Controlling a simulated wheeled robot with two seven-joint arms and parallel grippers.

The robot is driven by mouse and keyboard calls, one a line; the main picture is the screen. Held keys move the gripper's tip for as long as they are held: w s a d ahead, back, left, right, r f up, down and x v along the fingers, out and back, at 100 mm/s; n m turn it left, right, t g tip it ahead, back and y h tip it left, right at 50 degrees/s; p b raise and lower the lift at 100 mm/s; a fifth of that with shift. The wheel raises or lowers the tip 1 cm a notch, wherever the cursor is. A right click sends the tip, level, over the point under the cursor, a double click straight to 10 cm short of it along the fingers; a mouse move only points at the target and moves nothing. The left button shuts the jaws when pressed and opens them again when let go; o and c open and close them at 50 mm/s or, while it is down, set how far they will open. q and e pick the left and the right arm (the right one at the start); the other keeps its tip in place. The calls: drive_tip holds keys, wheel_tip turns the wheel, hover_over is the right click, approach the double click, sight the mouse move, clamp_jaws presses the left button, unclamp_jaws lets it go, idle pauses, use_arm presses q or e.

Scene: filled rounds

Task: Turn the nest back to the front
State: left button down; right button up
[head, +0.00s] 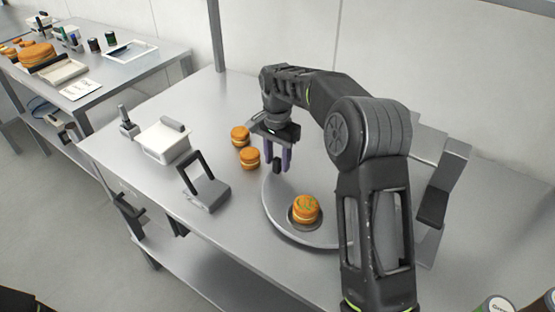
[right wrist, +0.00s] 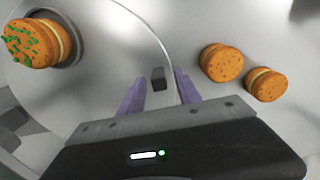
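A round grey turntable (head: 277,210) lies on the steel table. The nest, a dark round seat (head: 292,219), is near its front, and a filled round with green specks (head: 305,208) sits in it. They also show at the upper left of the right wrist view, the nest (right wrist: 75,52) partly under the round (right wrist: 32,42). A small dark peg (right wrist: 158,78) stands near the turntable's rim. My right gripper (head: 276,160) is open, pointing down at the far left rim. Its purple fingers are on either side of the peg, with gaps visible. My left gripper is not in view.
Two plain filled rounds (head: 249,158) (head: 240,136) lie on the table just left of the turntable. A white tub (head: 163,141) and a grey stand with a black frame (head: 205,191) are farther left. A grey stand (head: 445,190) is at the right.

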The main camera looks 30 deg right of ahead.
wheel_tip(320, 180, up, 8)
drive_tip(key=shift+f+b, duration=0.25)
drive_tip(key=shift+b, duration=0.15)
drive_tip(key=shift+f, duration=0.1)
